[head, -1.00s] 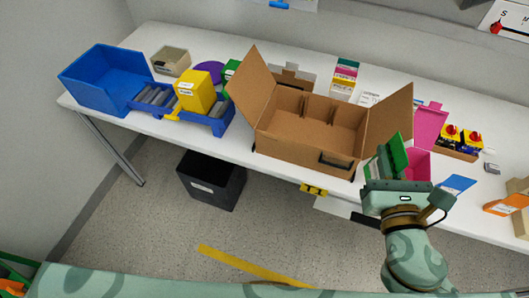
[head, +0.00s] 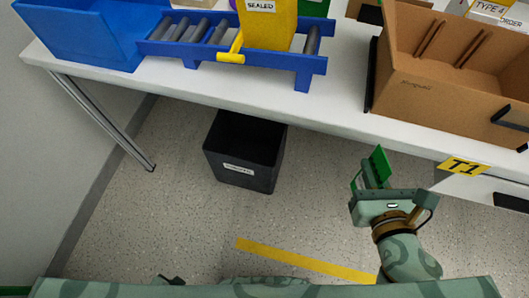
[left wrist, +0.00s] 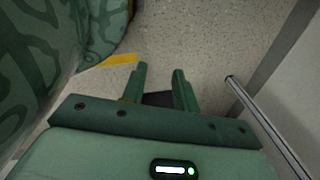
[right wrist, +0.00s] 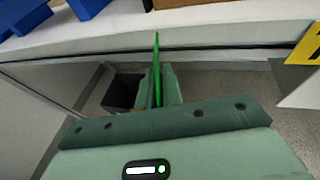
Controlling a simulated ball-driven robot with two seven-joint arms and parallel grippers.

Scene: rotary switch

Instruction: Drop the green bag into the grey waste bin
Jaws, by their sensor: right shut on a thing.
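The green bag (head: 381,164) is thin and flat and is held upright in my right gripper (head: 369,180), which is shut on it. In the right wrist view the bag (right wrist: 157,65) shows edge-on between the fingers. The grey waste bin (head: 240,178) is dark, open-topped and labelled, and stands on the floor below the table edge. The bag is right of the bin in the head view, apart from it. The right wrist view shows the bin (right wrist: 119,92) left of the fingers. My left gripper (left wrist: 161,80) is open and empty in the left wrist view, with a dark patch beyond its fingers.
The white table (head: 330,120) runs above the bin. On it are a blue bin (head: 85,35), a blue roller rack (head: 190,48) with a yellow box (head: 268,25), and a cardboard box (head: 430,95). A yellow floor strip (head: 300,260) lies in front. The floor between bag and bin is clear.

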